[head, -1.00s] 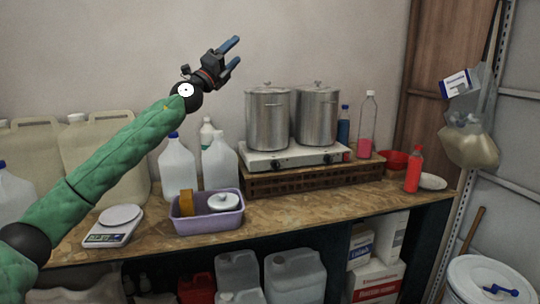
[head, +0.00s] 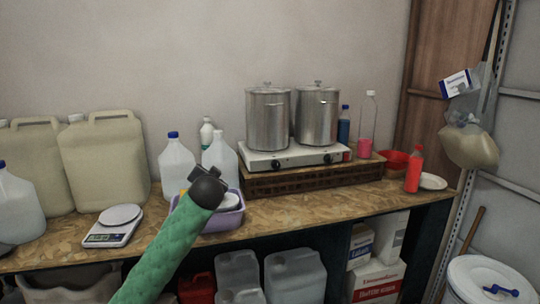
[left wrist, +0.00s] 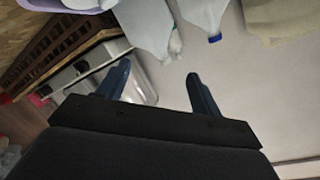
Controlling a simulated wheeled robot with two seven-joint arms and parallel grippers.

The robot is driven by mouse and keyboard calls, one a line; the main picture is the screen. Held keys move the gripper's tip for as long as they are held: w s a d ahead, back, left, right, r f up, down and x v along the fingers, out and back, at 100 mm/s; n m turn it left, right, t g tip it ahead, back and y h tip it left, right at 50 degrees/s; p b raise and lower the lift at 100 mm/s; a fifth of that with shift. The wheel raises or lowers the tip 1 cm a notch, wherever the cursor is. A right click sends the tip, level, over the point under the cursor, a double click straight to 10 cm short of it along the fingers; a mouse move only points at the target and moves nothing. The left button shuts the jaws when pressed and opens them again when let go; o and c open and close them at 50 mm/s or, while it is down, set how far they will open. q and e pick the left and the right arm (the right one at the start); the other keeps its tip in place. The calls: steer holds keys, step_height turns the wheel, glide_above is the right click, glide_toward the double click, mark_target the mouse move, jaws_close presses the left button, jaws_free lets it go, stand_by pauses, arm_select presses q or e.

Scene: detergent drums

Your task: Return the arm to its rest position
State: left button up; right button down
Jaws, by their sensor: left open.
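My left arm, in a green sleeve, rises from the bottom of the head view. Its dark wrist end covers part of the lilac basin (head: 226,220) on the bench; the fingers are hidden there. In the left wrist view my left gripper (left wrist: 155,82) shows two blue fingers spread apart with nothing between them. Beyond the fingers are a pale wall, white jugs and the hotplate with a steel pot. My right gripper is in neither view.
The wooden bench (head: 290,206) holds jugs, a scale (head: 113,227), a hotplate (head: 292,157) with two steel pots (head: 268,120) and a red bottle (head: 414,170). Boxes and canisters stand underneath. The bench front right of the basin is clear.

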arm_select(q)
steer(key=s+d+f+n+g+h, duration=0.1)
steer(key=s+f+g, duration=0.2)
steer(key=s+f, duration=0.75)
steer(key=s+f+n+g+h, duration=0.15)
steer(key=s+f, duration=0.45)
steer(key=f, duration=1)
steer(key=s+d+f+g+h, duration=0.1)
steer(key=s+f+g, duration=0.3)
steer(key=s+f, duration=0.75)
steer(key=s+f+g, duration=0.2)
steer(key=s+f, duration=1)
steer(key=s, duration=0.3)
steer(key=s+d+f+n+g, duration=0.1)
steer(key=s+f+g, duration=0.2)
steer(key=s+f, duration=0.8)
steer(key=s, duration=0.3)
steer(key=shift+s+d+f+g, duration=0.15)
steer(key=shift+s+f+g, duration=0.2)
